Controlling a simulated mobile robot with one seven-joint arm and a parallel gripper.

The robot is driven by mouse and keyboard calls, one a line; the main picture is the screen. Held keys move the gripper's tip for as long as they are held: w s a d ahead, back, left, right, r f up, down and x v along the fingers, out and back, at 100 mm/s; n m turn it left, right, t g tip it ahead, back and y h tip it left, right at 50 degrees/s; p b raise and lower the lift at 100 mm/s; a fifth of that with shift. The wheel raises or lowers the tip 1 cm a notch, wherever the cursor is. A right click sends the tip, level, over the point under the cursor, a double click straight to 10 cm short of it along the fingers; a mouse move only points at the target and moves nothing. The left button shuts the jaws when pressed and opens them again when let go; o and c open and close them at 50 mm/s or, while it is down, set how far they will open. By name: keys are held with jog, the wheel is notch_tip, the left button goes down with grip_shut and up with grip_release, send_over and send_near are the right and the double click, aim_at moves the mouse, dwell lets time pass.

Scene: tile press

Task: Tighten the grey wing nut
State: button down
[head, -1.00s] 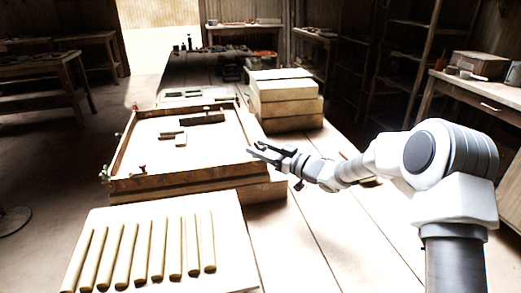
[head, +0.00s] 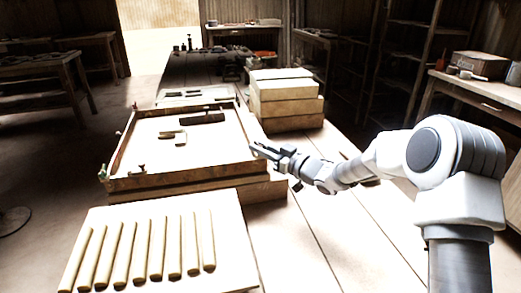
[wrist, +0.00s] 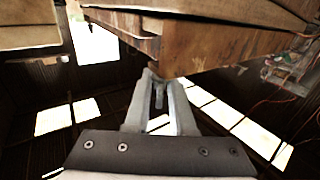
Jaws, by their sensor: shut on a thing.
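The tile press (head: 184,183) is a wooden frame with a pale bed, standing on the long table. My gripper (head: 256,149) is at the right side of the press near its front corner. In the wrist view my gripper (wrist: 157,78) is shut on a small grey piece, the grey wing nut (wrist: 158,98), at the edge of the wooden frame. The fingers hide most of the nut, so I cannot tell how its wings are turned. In the head view the nut is too small and covered to make out.
A pale board with several clay rolls (head: 157,250) lies in front of the press. Stacked boxes (head: 286,100) stand behind my gripper. A green fitting (head: 103,173) is at the press's front left corner.

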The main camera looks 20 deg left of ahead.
jog(key=m+t+h+b, duration=0.1)
jog(key=b, duration=0.1)
jog(key=m+t+h+b, duration=0.1)
jog(key=t, duration=0.1)
jog(key=m+t+h+b, duration=0.1)
jog(key=b, duration=0.1)
jog(key=shift+s+a+f+m+t+b, duration=0.1)
jog(key=shift+f+m+t+b, duration=0.2)
jog(key=shift+b, duration=0.05)
jog(key=shift+r+m+t+h+b, duration=0.15)
jog(key=shift+m+t+h+b, duration=0.65)
jog(key=shift+t+h, duration=0.1)
jog(key=shift+r+m+t+h, duration=0.1)
jog(key=shift+m+t+h, duration=0.5)
jog(key=shift+h, duration=0.2)
jog(key=shift+m+h, duration=0.3)
jog(key=shift+h, duration=0.1)
jog(key=c, duration=0.8)
grip_release()
jog(key=shift+o, duration=0.2)
jog(key=p+v, duration=0.2)
jog(key=v, duration=1.5)
jog(key=shift+s+f+p, duration=0.15)
jog(key=shift+f+p, duration=0.1)
jog(key=shift+p, duration=0.1)
